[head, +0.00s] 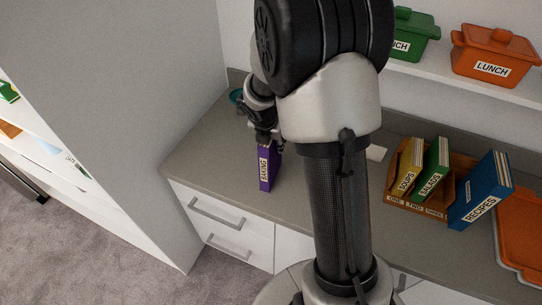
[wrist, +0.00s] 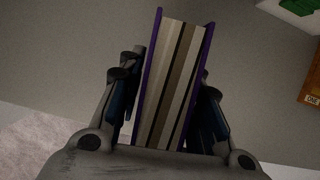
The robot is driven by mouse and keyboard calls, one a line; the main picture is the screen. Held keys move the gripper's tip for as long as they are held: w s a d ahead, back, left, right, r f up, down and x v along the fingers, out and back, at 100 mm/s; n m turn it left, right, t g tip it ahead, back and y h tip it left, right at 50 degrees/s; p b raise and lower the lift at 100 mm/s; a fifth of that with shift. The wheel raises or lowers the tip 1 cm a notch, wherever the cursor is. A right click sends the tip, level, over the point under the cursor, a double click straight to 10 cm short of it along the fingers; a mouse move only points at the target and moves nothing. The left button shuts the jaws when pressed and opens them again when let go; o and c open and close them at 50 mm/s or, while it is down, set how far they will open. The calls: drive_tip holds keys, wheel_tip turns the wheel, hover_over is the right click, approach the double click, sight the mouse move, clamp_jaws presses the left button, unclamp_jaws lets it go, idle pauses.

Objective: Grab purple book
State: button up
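The purple book (head: 265,168), with a white label reading "BAKING" on its spine, stands upright on the grey counter left of my arm. My gripper (head: 262,138) is at its top, partly hidden by my own arm in the head view. In the wrist view the purple book (wrist: 176,80) lies between the two fingers of my gripper (wrist: 170,105), its page edges facing the camera. The left finger is close to the left cover and the right finger is against or very near the right cover. I cannot tell whether both fingers press on it.
An orange tray (head: 520,235) lies beyond. Orange (head: 493,55) and green (head: 408,35) lunch containers stand on the shelf.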

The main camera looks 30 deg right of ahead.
clamp_jaws()
idle(0.6)
